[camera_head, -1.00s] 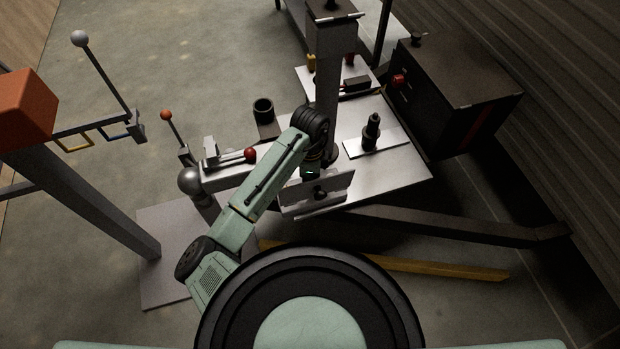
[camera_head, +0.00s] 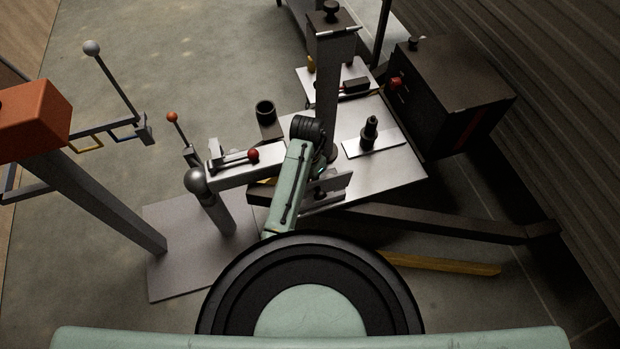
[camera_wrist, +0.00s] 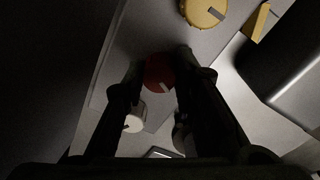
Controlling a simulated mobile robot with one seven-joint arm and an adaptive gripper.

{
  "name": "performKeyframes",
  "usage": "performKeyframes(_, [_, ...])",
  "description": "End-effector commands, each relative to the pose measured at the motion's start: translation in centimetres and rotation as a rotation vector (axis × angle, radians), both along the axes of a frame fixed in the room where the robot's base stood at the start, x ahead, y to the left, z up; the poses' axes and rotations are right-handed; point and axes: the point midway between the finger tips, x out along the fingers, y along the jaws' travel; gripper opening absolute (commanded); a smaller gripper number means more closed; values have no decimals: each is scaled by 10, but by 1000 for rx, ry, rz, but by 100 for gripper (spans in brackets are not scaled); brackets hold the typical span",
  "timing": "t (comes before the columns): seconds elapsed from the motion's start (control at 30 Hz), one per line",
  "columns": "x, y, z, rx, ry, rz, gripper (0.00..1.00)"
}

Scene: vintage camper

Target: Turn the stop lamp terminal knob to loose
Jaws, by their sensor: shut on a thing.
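In the wrist view a round red knob (camera_wrist: 158,70) with a pale pointer mark sits between the two fingertips of my gripper (camera_wrist: 161,66). The dark fingers are closed on its sides. A yellow knob (camera_wrist: 204,10) with a grey mark is at the top, and a white knob (camera_wrist: 134,118) shows beside the left finger. Another knob is partly hidden behind the right finger. No label is readable, so I cannot tell from lettering which one is the stop lamp terminal. In the head view my arm hides most of the gripper and knobs, near a small upright grey plate (camera_head: 330,193).
A grey post (camera_head: 327,90) rises close to my arm. A coupling with a red-ball lever (camera_head: 253,154) lies to the left. A black fitting (camera_head: 369,133) stands on the bench plate (camera_head: 405,170), with a dark cabinet (camera_head: 450,95) behind.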

Motion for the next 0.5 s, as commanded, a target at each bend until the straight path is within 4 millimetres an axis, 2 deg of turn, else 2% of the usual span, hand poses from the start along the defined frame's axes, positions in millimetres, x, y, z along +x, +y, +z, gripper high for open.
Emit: performKeyframes(0.5, [0,0,0,1,1,98,0])
